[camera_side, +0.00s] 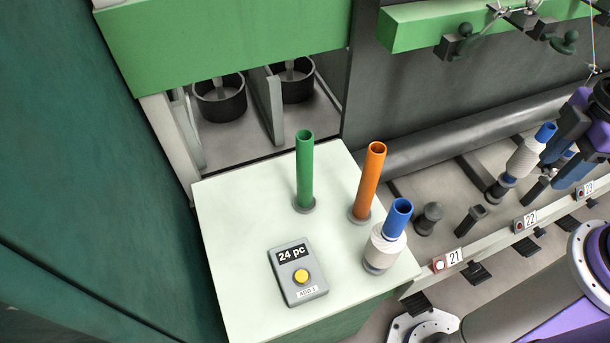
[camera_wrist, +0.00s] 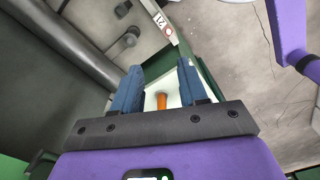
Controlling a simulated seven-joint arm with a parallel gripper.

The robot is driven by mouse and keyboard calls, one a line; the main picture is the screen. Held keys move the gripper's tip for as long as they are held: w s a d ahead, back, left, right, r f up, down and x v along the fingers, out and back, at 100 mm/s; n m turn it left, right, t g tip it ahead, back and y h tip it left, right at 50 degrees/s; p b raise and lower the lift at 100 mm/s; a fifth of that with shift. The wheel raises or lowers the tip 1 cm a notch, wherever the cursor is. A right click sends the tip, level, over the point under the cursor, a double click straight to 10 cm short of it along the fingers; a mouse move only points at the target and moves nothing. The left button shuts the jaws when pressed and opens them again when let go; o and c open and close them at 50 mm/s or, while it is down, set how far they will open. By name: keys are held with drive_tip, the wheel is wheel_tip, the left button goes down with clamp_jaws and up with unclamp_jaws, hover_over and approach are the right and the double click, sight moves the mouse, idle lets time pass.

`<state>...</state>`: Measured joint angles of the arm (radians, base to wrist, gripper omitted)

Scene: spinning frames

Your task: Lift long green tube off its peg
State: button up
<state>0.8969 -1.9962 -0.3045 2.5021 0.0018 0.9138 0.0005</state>
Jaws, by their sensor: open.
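The long green tube (camera_side: 305,168) stands upright on its peg, with a grey round base, on the white table top (camera_side: 240,215) in the side view. I cannot make it out in the wrist view. My gripper (camera_wrist: 158,82) is open in the wrist view, its two blue fingers apart with nothing held. The orange tube (camera_wrist: 162,100) shows in the gap between them, farther off. In the side view the purple and dark end of my arm is at the right edge, well to the right of the green tube.
The orange tube (camera_side: 369,180) stands right of the green one. A blue tube wound with white yarn (camera_side: 385,248) is at the table's right corner. A grey box with a yellow button (camera_side: 299,272) lies in front. A green beam (camera_side: 225,45) crosses behind. Another yarn-wound blue tube (camera_side: 525,160) stands near my arm.

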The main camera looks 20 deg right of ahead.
drive_tip(key=o, duration=0.4)
drive_tip(key=n, duration=0.8)
approach(309, 138)
wheel_tip(309, 138, down, 10)
drive_tip(key=shift+w+a+r, duration=0.15)
drive_tip(key=shift+r, duration=0.05)
drive_tip(key=shift+w+a+f, duration=0.1)
drive_tip(key=shift+w+f, duration=0.1)
drive_tip(key=shift+f, duration=1.05)
drive_tip(key=shift+w+a+f, duration=0.1)
drive_tip(key=shift+w+f, duration=0.1)
drive_tip(key=shift+f, duration=1.1)
